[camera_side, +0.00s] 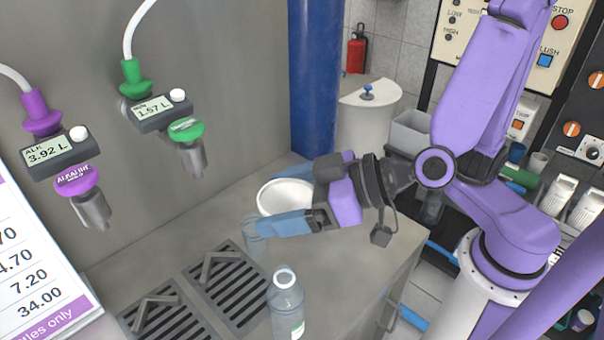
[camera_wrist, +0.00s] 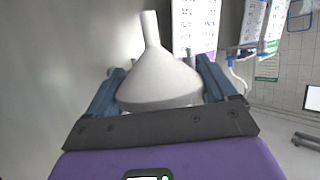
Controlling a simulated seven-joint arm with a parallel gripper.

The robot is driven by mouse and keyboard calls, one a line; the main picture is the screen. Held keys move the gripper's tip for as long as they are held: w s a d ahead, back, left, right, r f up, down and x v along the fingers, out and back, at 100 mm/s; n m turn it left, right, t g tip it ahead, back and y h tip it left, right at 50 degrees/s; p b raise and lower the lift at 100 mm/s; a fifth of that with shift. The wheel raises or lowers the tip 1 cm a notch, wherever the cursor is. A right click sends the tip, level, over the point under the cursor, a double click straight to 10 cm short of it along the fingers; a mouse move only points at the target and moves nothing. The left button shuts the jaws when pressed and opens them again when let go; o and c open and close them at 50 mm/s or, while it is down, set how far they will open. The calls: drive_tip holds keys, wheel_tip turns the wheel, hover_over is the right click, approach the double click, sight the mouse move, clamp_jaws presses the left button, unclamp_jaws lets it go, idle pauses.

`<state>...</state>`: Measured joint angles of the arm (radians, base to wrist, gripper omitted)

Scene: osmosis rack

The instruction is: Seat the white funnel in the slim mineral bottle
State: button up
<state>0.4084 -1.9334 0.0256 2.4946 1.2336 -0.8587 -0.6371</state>
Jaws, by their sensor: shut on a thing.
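The white funnel (camera_side: 286,196) is between the blue fingers of my gripper (camera_side: 262,198), which is shut on it above the counter. In the side view its wide mouth faces up and its spout is hidden. In the wrist view the funnel (camera_wrist: 160,80) shows between both fingers (camera_wrist: 160,72), its spout pointing away from the palm. A clear slim bottle (camera_side: 287,303) with an open white-rimmed neck and a green-edged label stands upright at the front, apart from the funnel. The wrist view does not clearly show this bottle.
Another clear vessel (camera_side: 256,238) stands just below the near finger, partly hidden. Two slotted drain grates (camera_side: 228,286) lie left of the bottle. Green (camera_side: 188,140) and purple (camera_side: 84,190) dispensing taps stick out from the wall. A price sign (camera_side: 40,270) stands at far left. The counter's right part is clear.

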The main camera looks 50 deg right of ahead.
drive_tip(key=shift+n+g+y, duration=0.6)
drive_tip(key=shift+n+y, duration=0.2)
drive_tip(key=shift+s+a+f, duration=0.3)
drive_tip(key=shift+s+a, duration=0.2)
drive_tip(key=shift+a, duration=0.15)
drive_tip(key=shift+s+a+f, duration=0.3)
drive_tip(key=shift+s+a, duration=0.15)
drive_tip(key=shift+a, duration=0.25)
drive_tip(key=shift+s+a+f, duration=0.3)
drive_tip(key=shift+s+a, duration=0.2)
drive_tip(key=shift+a, duration=0.15)
drive_tip(key=shift+f, duration=0.6)
drive_tip(key=shift+f, duration=1.05)
drive_tip(key=shift+f, duration=0.45)
drive_tip(key=o, duration=0.8)
